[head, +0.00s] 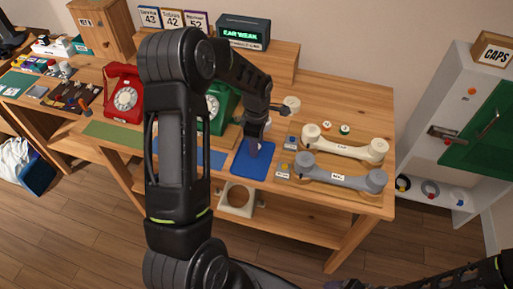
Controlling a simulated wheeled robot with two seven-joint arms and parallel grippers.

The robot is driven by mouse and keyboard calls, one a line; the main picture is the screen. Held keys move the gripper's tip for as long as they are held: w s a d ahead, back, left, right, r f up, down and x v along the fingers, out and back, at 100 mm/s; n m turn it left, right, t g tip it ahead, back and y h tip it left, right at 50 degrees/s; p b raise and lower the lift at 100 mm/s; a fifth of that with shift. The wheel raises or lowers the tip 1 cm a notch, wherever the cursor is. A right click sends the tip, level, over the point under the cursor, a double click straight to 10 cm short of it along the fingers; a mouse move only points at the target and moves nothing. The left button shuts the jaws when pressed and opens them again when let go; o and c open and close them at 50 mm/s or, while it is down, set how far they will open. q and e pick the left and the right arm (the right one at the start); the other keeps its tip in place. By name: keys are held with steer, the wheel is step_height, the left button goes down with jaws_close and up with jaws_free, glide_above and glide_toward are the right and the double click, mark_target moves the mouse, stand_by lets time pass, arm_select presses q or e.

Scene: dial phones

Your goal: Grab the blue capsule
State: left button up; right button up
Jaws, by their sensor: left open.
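A small blue piece (291,139) sits on a little grey block on the table, right of the blue mat (262,171). It looks like the blue capsule, but it is too small to be sure. My left gripper (254,149) points down over the blue mat, just left of that piece and apart from it. The gripper is open and I see nothing between its fingers. My right gripper is not in view.
A cream handset (345,146) and a grey handset (342,178) lie to the right. A yellow piece (284,167) is near the mat. Red (124,95) and green (216,107) dial phones stand left; my left arm partly covers the green one. Orange (327,125) and green (345,129) pieces lie behind the handsets.

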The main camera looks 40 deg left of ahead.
arm_select(q)
jaws_close()
steer(key=shift+r, duration=0.15)
stand_by(0.4)
step_height(320, 180, up, 10)
steer(key=b, duration=0.1)
steer(key=shift+b, duration=0.4)
stand_by(0.3)
